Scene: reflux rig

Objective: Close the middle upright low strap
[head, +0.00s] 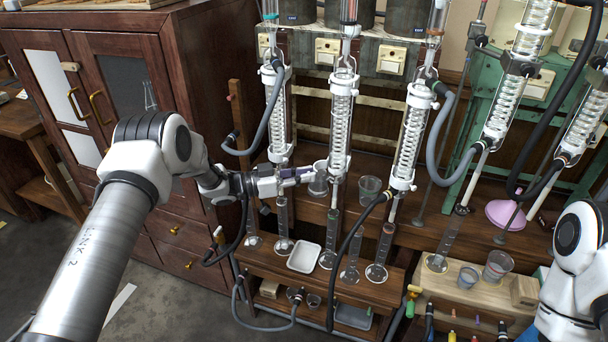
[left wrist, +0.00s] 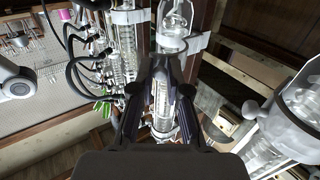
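The middle upright condenser (head: 342,110) is a glass tube with a white coil. Its low strap (head: 339,165) is a white band near the tube's lower end; I cannot tell whether it is open or shut. My left gripper (head: 306,172) points right at this band from the left, its tips just short of the tube. In the left wrist view the two dark fingers of the gripper (left wrist: 164,66) stand apart, with a coiled glass tube (left wrist: 161,98) showing beyond and between them. Nothing is visibly held. My right gripper is out of view.
Below are several measuring cylinders (head: 283,215) and a white tray (head: 304,257). A glass beaker (head: 369,187) stands behind. A dark wooden cabinet (head: 125,90) is at left.

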